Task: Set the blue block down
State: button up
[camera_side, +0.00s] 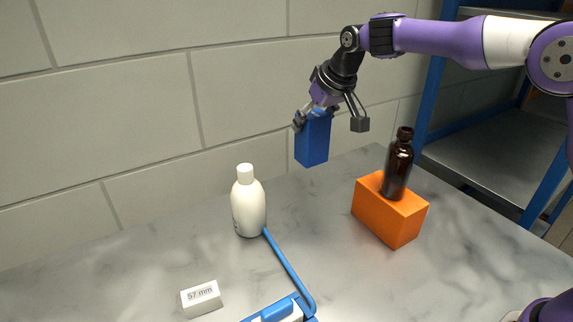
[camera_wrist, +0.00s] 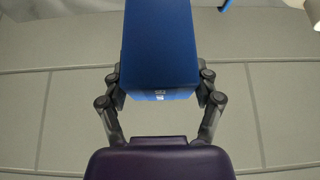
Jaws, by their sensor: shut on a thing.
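The blue block (camera_side: 313,141) is held in the air above the back of the marble table, with clear space below it in the side view. My gripper (camera_side: 314,115) is shut on the upper part of the block. In the wrist view the blue block (camera_wrist: 160,45) fills the upper middle, with the fingers of my gripper (camera_wrist: 160,90) on both of its sides. The block hangs roughly upright, slightly turned.
An amber bottle (camera_side: 397,166) stands on an orange block (camera_side: 388,212) to the right. A white bottle (camera_side: 248,205) stands to the left, beside a blue tube (camera_side: 287,264). A white "57 mm" block (camera_side: 201,298) lies front left. The marble table (camera_side: 335,235) is bare between the white bottle and orange block.

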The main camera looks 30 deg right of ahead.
aim_at(311, 159)
notch_tip(311, 159, down, 9)
jog(key=shift+a+f, duration=0.15)
jog(key=shift+f, duration=0.05)
jog(key=shift+f, duration=0.1)
jog(key=o, duration=1.3)
jog(key=shift+f, duration=0.1)
jog(key=shift+s+r, duration=0.15)
jog(key=shift+r, duration=0.25)
jog(key=v, duration=1.1)
jog(key=shift+s+a+r, duration=0.1)
jog(key=shift+s+r, duration=0.1)
